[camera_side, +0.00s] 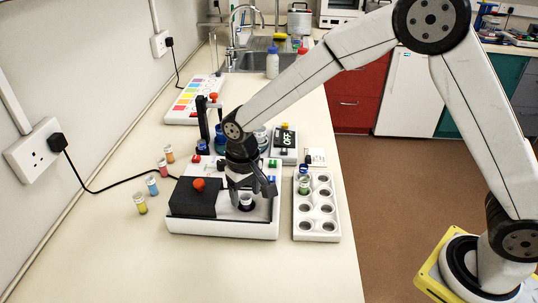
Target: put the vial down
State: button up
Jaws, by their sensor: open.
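My gripper (250,190) points down over the right part of a white bench device (225,228) with a black block on it. Its jaws are apart. Between and just below the fingertips is a small vial (246,200) with a pale top, sitting in a dark round socket of the device. The fingers partly hide it, and I cannot tell whether either one touches it. A vial with green contents (304,186) stands in a white rack (317,237) to the right; the rack's other visible holes look empty.
Small vials with yellow (141,204), blue (152,186), red (162,169) and orange (170,154) contents stand left of the device. A black cable (105,188) runs to it from the wall. A display reading OFF (286,140) is behind. The front bench is clear.

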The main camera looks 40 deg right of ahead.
notch_tip(320, 180, up, 11)
dwell(0.5)
jog(key=shift+f, duration=0.15)
jog(key=s+d+f+t, duration=0.1)
jog(key=s+d+f, duration=0.3)
jog(key=s+d, duration=0.4)
jog(key=s+d+f+t, duration=0.1)
jog(key=s+d+f, duration=0.2)
jog(key=s+d, duration=0.4)
jog(key=shift+s+d+f+t, duration=0.3)
jog(key=shift+s+d+f, duration=0.1)
jog(key=shift+d, duration=0.4)
jog(key=shift+w, duration=0.1)
